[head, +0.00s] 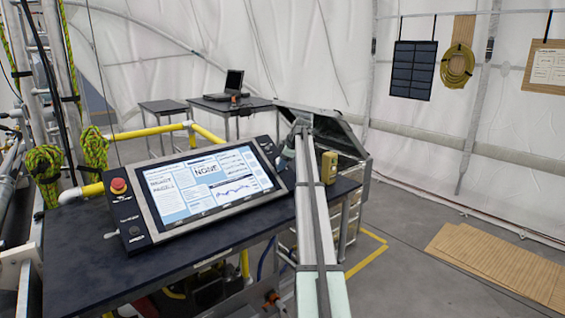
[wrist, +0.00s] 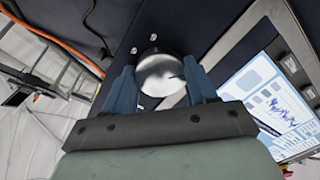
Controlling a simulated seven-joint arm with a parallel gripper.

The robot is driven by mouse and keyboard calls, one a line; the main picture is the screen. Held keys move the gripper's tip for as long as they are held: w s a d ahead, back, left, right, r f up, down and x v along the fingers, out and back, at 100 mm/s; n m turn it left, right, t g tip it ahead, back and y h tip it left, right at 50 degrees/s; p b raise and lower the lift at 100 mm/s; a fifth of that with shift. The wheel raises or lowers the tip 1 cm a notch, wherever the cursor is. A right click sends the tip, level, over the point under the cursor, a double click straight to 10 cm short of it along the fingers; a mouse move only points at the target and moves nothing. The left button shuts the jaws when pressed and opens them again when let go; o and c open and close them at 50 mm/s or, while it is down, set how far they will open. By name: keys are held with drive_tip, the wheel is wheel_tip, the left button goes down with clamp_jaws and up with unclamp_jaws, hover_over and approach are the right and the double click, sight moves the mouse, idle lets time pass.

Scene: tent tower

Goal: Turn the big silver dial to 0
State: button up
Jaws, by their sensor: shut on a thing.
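The big silver dial (wrist: 161,75) shows in the wrist view as a round, shiny metal knob on a dark panel. A short dark mark shows on its right side. My gripper (wrist: 160,68) has its blue fingers on the left and right sides of the dial and is shut on it. The dial's numbers cannot be read. In the head view my arm reaches away over the right end of the console, and the dial and fingertips are hidden there.
A tilted screen console (head: 210,185) with a red button (head: 118,186) stands on the dark table (head: 75,257), left of my arm. A yellow device (head: 328,167) stands close to the arm's right. A grey open case (head: 325,130) is behind. An orange cable (wrist: 45,33) shows in the wrist view.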

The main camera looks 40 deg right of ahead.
idle(0.5)
drive_tip(key=o, duration=1.1)
drive_tip(key=shift+c, duration=0.2)
drive_tip(key=shift+r, duration=0.1)
drive_tip(key=v, duration=1.3)
drive_tip(key=shift+s+r, duration=0.2)
drive_tip(key=shift+r, duration=0.05)
